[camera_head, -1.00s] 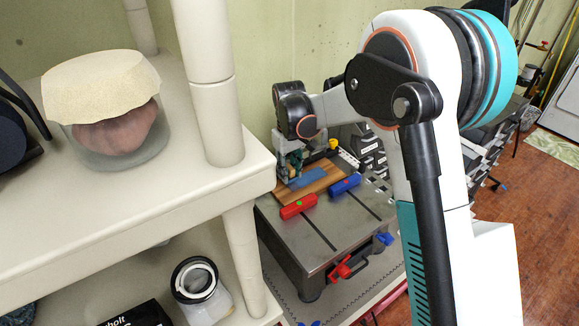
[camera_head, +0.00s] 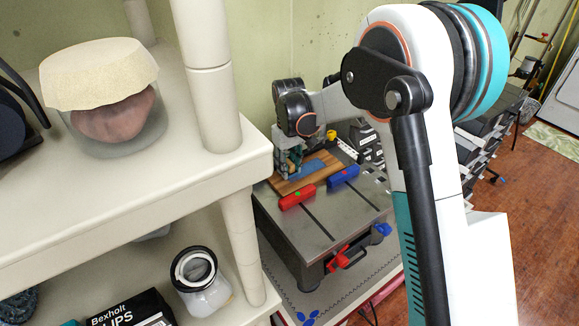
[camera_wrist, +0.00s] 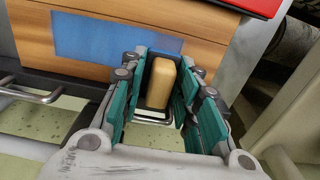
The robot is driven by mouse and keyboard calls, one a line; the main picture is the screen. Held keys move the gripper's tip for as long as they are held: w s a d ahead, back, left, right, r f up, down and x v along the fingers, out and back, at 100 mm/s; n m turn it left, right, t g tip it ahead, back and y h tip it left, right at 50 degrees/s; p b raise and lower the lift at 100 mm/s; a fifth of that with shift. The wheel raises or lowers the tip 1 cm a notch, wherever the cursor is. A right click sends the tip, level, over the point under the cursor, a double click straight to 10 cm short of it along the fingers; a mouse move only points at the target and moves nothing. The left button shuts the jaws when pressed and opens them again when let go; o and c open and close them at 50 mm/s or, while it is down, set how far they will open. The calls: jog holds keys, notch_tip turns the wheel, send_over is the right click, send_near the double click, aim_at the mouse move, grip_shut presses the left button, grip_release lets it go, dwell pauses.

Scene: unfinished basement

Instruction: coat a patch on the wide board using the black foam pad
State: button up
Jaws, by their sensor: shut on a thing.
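The wide board (camera_head: 283,187) has wood-coloured strips and lies on the metal work table. A blue patch (camera_head: 308,169) covers part of its upper face; it also shows in the wrist view (camera_wrist: 98,38). My gripper (camera_head: 287,168) is over the board's left end, beside the blue patch. In the wrist view my gripper (camera_wrist: 158,88) is shut around a rounded tan block (camera_wrist: 161,82), which looks like the pad's grip. Dark edges show around the block, with blue just beyond it. The black foam face is hidden beneath, so I cannot tell whether it touches the board.
The grey table top (camera_head: 300,232) is clear in front. A cream shelf (camera_head: 170,185) with a covered jar (camera_head: 108,118) stands close at left.

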jog(key=shift+w+a, duration=0.25)
jog(key=shift+w, duration=0.1)
jog(key=r, duration=0.1)
jog(key=r+p, duration=0.1)
jog(key=r, duration=0.1)
jog(key=shift+s+d+r+p, duration=0.15)
jog(key=shift+s+r+p, duration=0.1)
jog(key=shift+r+p, duration=0.1)
jog(key=shift+w+r+p, duration=0.3)
jog(key=shift+r+p, duration=0.05)
jog(key=shift+r, duration=0.2)
jog(key=shift+s+r+p, duration=0.2)
jog(key=shift+r+p, duration=0.15)
jog(key=shift+r, duration=0.5)
jog(key=shift+r+p, duration=0.3)
jog(key=shift+r, duration=0.4)
jog(key=shift+w+p, duration=0.1)
jog(key=shift+p, duration=0.2)
